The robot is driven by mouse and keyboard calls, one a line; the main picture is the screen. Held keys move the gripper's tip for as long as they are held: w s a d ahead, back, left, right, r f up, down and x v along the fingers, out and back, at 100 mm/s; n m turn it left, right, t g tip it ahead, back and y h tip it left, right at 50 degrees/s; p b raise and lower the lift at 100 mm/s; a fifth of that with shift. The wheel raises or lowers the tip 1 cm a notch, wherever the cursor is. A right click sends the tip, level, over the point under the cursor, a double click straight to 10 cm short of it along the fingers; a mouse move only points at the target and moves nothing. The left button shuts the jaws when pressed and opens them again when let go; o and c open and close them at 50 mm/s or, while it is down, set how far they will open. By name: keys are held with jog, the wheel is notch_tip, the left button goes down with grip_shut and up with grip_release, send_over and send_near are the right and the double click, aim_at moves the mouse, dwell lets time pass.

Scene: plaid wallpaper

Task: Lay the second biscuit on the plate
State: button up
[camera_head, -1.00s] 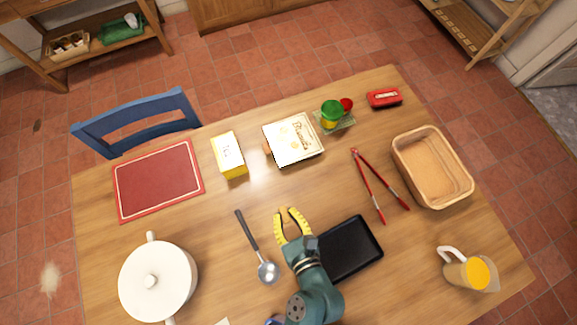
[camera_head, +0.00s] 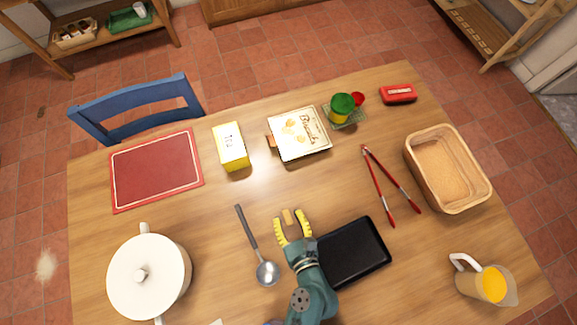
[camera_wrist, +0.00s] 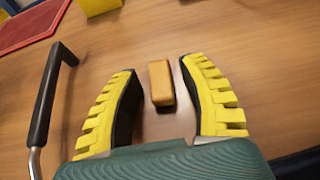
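A small tan block-shaped biscuit (camera_head: 288,216) is at the mouth of my gripper (camera_head: 291,214). In the wrist view the biscuit (camera_wrist: 161,83) shows between the yellow ridged fingers of my gripper (camera_wrist: 160,67), with a gap on both sides. My gripper is open; how far it is above the table is hard to tell. A black rectangular dish (camera_head: 354,252) lies just right of my gripper with nothing visible on it; I cannot tell whether it is the plate. A small brown piece (camera_head: 271,142) sits at the left edge of the biscuit tin (camera_head: 300,136).
A ladle (camera_head: 251,238) lies close left of my gripper; red tongs (camera_head: 389,184) lie to the right. A white pot (camera_head: 148,277), yellow box (camera_head: 230,147), red mat (camera_head: 157,170), basket (camera_head: 482,190) and jug (camera_head: 487,284) stand farther off. The table between biscuit and tin is clear.

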dwell(0.5)
jog(key=shift+r, duration=0.25)
jog(key=p+v, duration=0.2)
jog(key=v, duration=0.8)
jog(key=shift+s+d+r, duration=0.1)
jog(key=shift+r, duration=0.05)
jog(key=shift+v, duration=0.8)
